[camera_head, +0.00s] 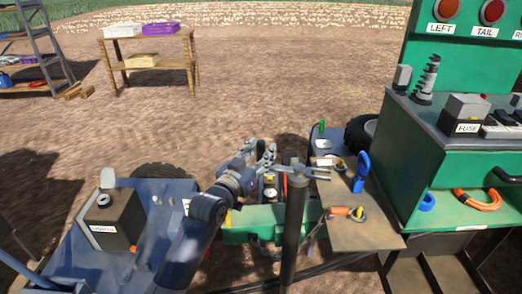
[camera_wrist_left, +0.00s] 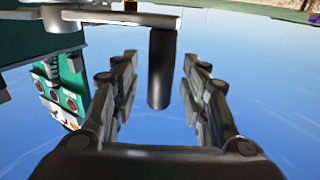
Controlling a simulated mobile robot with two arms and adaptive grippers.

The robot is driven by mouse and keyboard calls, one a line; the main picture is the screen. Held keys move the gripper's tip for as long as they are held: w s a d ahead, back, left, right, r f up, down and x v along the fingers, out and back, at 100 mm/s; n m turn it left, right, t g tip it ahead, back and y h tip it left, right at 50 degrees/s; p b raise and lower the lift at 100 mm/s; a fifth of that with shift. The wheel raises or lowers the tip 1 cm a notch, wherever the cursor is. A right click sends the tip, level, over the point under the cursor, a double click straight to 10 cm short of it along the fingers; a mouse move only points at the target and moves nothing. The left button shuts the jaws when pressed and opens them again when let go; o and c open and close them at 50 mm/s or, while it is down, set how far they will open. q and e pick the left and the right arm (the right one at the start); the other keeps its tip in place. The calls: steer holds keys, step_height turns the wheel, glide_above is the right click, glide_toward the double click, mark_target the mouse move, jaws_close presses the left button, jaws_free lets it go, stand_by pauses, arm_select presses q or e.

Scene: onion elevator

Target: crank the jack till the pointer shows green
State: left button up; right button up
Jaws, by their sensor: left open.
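The jack is a dark upright post (camera_head: 292,225) in the middle of the head view, with a grey crank arm (camera_head: 312,172) on top. My left gripper (camera_head: 266,156) is open just left of and beyond the post top. In the left wrist view, the crank's black handle (camera_wrist_left: 161,68) hangs from the light crank arm (camera_wrist_left: 120,17), between the spread fingers of my gripper (camera_wrist_left: 160,100). Gaps show on both sides of the handle. I cannot make out the pointer or its colour. My right gripper is not in view.
A brown side table (camera_head: 350,232) with blue and orange items stands right of the post. The green console (camera_head: 455,160) is farther right. A green tray (camera_head: 265,235) of tools sits behind the post. A dark box (camera_head: 113,220) stands on the blue surface at left.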

arm_select(q)
steer(key=shift+w+d, duration=0.2)
steer(key=shift+w, duration=0.25)
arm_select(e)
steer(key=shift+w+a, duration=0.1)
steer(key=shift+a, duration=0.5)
arm_select(q)
jaws_close()
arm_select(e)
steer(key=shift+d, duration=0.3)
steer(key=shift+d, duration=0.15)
